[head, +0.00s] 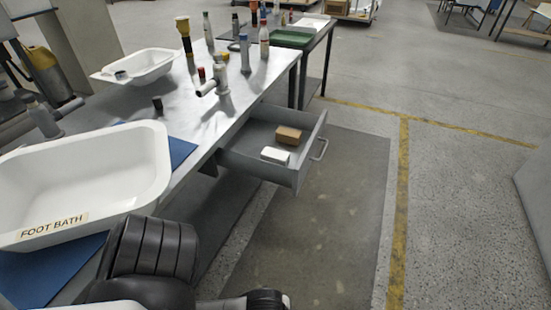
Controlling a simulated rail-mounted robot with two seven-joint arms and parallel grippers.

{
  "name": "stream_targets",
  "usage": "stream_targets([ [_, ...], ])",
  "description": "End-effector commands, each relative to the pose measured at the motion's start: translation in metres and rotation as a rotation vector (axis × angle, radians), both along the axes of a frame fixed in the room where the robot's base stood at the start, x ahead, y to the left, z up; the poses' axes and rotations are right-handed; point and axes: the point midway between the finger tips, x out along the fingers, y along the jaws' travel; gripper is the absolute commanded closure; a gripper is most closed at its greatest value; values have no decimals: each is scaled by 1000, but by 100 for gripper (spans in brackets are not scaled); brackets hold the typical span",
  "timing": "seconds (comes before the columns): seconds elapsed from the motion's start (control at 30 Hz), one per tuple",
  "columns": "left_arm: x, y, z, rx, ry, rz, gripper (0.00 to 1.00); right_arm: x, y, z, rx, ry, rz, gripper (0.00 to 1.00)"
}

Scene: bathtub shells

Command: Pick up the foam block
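An open drawer (248,166) sticks out from the right side of the metal workbench. Inside it a white block (275,155) lies near the front, and a brown block (288,135) lies just behind it, slightly apart. Either could be the foam block; I cannot tell which from their look alone. Neither block is being held. Black links of my own arm show at the bottom left. No gripper fingers show in the head view.
A white tub labelled "FOOT BATH" (150,160) sits on a blue mat (181,151) at the left. Bottles, a tap (213,82) and a smaller white tub (150,62) stand on the workbench. The drawer's handle (320,149) faces right; floor beyond is clear.

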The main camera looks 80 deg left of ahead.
Motion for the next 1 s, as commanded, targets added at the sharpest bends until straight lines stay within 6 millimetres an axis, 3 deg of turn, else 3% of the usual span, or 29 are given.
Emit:
stream_targets([
  [0.43,0,4,0,12,0,-9,63,0,-1,0,-2,0,1,40],
  [0.9,0,1,0,4,0,-3,19,0,2,0,7,0,-4,40],
  [1.0,0,0,0,0,1,-1,17,0,2,0,7,0,-5,40],
])
